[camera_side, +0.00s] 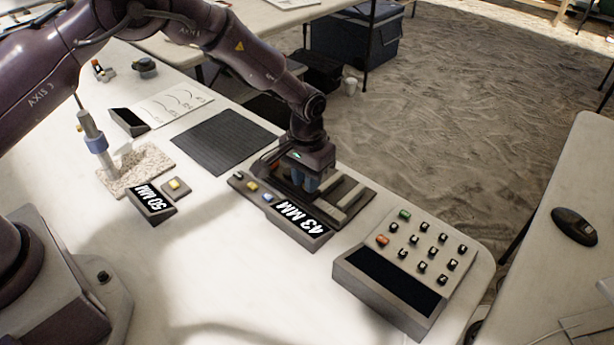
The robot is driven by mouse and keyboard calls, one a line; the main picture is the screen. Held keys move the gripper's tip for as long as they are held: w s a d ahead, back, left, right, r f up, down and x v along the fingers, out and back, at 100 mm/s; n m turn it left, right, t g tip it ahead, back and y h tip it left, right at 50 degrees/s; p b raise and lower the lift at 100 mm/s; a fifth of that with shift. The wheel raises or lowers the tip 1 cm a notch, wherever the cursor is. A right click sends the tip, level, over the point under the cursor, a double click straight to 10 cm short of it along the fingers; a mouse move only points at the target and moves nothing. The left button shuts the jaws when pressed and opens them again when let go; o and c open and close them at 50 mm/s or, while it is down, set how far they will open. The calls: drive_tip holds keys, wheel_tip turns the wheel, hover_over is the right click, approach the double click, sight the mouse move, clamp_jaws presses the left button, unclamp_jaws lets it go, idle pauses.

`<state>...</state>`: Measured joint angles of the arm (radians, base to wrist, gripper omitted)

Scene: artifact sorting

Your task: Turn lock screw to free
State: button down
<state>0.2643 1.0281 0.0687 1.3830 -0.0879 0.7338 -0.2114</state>
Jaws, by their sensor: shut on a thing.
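A dark measuring device (352,212) with pale bars lies on the white table near the centre. Its front display (300,220) reads 43 MM. My gripper (306,186) points down over the middle of this device, with its fingers low among the pale bars. It is shut on a small part there, apparently the lock screw. The screw itself is hidden by the fingers, so its turn position cannot be told.
A keypad box (408,255) stands to the right, close to the device. A dark ribbed mat (222,142) lies behind left. A gauge stand (95,140) on a speckled stone base and a 50 MM display (152,203) are at left. The front table is clear.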

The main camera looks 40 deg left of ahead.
drive_tip(key=shift+n, duration=0.6)
drive_tip(key=shift+r, duration=0.1)
drive_tip(key=c, duration=1)
unclamp_jaws()
wheel_tip(320, 180, up, 13)
drive_tip(key=shift+f, duration=0.1)
